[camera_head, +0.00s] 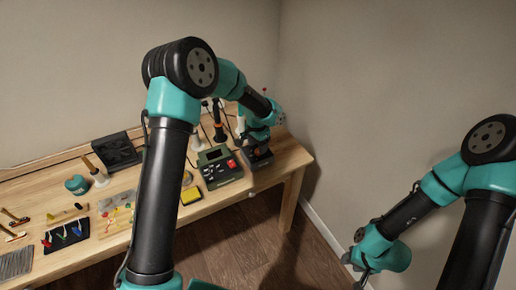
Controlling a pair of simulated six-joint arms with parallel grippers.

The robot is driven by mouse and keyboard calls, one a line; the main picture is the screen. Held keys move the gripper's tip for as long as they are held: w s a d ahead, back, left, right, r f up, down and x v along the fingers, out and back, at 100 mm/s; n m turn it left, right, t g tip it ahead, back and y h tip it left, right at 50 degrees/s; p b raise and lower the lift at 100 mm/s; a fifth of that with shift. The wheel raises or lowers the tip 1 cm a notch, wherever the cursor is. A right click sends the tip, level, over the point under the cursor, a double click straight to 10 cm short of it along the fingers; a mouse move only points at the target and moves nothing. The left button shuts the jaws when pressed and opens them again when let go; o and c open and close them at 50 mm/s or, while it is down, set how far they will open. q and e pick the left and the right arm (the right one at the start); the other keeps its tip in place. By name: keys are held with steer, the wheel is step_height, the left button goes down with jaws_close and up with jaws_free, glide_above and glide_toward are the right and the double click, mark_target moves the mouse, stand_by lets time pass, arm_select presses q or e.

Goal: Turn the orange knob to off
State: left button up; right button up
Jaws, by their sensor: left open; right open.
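A small dark box (261,161) stands near the right end of the workbench, with a small orange spot (257,150) on it that looks like the orange knob. My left gripper (256,143) points down just above this box, close to the orange spot. It is open, but its fingers are small and dark, and I cannot tell whether they touch the knob. The knob's setting is too small to read. My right gripper (361,277) is open and empty, low at the right, away from the bench.
Walls are close behind.

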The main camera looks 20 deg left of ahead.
mark_target(256, 149)
arm_select(q)
step_height(256, 149, up, 15)
steer(key=shift+w+a+r, duration=0.2)
steer(key=shift+w+a, duration=0.05)
steer(key=shift+a, duration=0.15)
steer(key=shift+f, duration=0.1)
